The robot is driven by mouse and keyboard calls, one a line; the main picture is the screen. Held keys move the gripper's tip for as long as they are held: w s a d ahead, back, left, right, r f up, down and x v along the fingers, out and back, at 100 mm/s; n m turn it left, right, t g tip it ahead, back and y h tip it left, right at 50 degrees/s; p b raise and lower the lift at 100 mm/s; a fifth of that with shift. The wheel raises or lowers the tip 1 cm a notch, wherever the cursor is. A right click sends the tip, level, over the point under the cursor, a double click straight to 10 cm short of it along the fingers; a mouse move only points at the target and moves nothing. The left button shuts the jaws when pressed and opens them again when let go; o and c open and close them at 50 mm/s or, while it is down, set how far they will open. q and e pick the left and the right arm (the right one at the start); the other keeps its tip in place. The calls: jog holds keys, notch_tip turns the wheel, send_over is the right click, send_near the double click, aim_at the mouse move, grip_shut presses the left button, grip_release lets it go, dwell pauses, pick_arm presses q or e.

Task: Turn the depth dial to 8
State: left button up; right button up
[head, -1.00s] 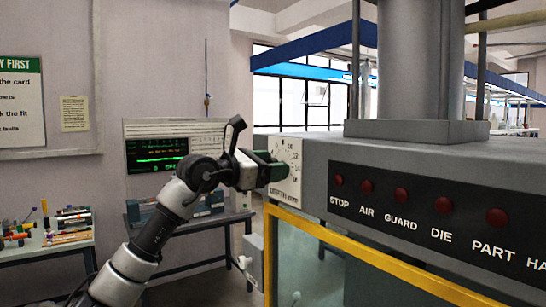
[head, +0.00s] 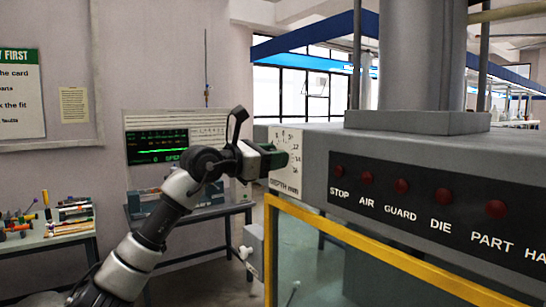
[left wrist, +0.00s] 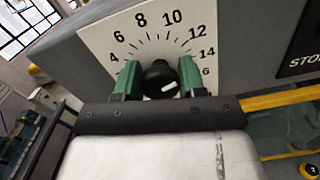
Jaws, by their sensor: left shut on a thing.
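The depth dial is a black knob (left wrist: 160,80) with a white mark, on a white plate (left wrist: 98,35) with numbers from 4 to 16 around it. The white mark slants toward the right, on the side of the higher numbers; I cannot tell its exact reading. My left gripper (left wrist: 157,84) has its green fingers on either side of the knob and is shut on it. In the head view the left gripper (head: 276,160) is against the dial plate (head: 292,182) on the grey machine, and hides the knob. My right gripper is not in view.
The grey machine front carries a black panel (head: 450,208) with several red buttons, right of the dial. A yellow-framed guard (head: 345,232) lies below. A bench with a green-screened instrument (head: 157,145) stands behind my arm; a tool table (head: 60,240) is at left.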

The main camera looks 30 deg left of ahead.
pick_arm(q)
jog(key=n, duration=0.8)
jog(key=shift+a, duration=0.1)
jog(key=n, duration=0.6)
jog(key=shift+w+b, duration=0.1)
jog(key=shift+b, duration=0.2)
jog(key=shift+n, duration=0.3)
jog(key=o, duration=0.9)
jog(key=shift+a+f, duration=0.1)
